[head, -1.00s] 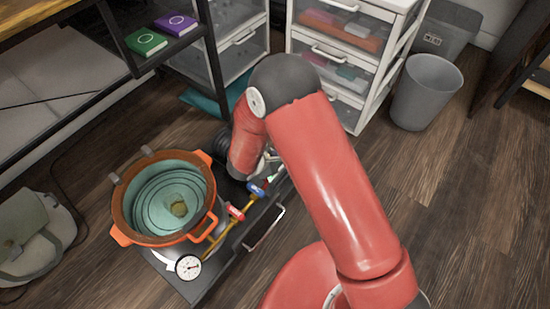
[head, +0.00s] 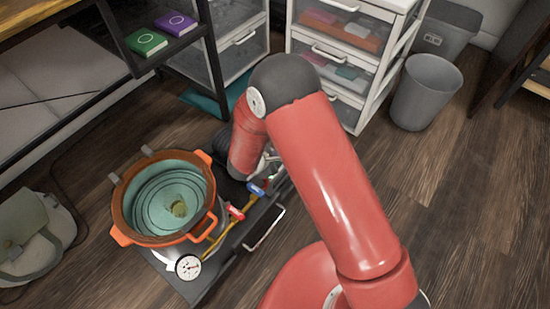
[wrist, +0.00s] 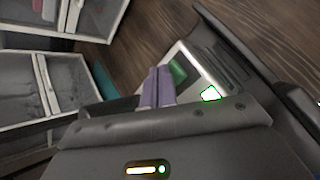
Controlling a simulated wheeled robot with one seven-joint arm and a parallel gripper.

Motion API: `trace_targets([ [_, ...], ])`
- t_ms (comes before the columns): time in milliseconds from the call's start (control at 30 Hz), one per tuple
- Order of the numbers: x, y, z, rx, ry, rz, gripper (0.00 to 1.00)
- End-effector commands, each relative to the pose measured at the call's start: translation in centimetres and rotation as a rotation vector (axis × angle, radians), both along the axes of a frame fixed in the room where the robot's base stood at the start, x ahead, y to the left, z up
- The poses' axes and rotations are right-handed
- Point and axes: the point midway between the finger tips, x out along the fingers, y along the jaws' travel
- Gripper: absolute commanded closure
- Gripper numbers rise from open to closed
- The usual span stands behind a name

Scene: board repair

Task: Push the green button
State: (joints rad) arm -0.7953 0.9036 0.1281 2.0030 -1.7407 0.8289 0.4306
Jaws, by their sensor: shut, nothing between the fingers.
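In the wrist view, my gripper (wrist: 158,72) is shut, its two purple-grey fingers together and empty. Their tips are over the left edge of a light panel (wrist: 196,73). A dark green button (wrist: 178,72) on this panel is just right of the fingertips; I cannot tell whether they touch it. Nearer the camera, a bright white patch with a glowing green rim (wrist: 210,94) shows on the same panel. In the head view, my red arm hides the green button and most of my gripper.
In the head view, an orange pot (head: 124,207) stands on the black board (head: 203,284), left of my arm. A gauge (head: 188,267), red valve (head: 236,213) and blue valve (head: 256,190) lie along the board. White drawers (head: 352,85) stand behind; open floor is at right.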

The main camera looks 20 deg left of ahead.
Motion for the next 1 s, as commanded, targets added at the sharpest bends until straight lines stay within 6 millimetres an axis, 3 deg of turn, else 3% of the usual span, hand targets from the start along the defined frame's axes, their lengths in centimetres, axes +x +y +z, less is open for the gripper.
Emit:
trace_targets([
  [1000, 0.0, 0.0, -0.8, 0.001, 0.001, 0.001, 1.00],
])
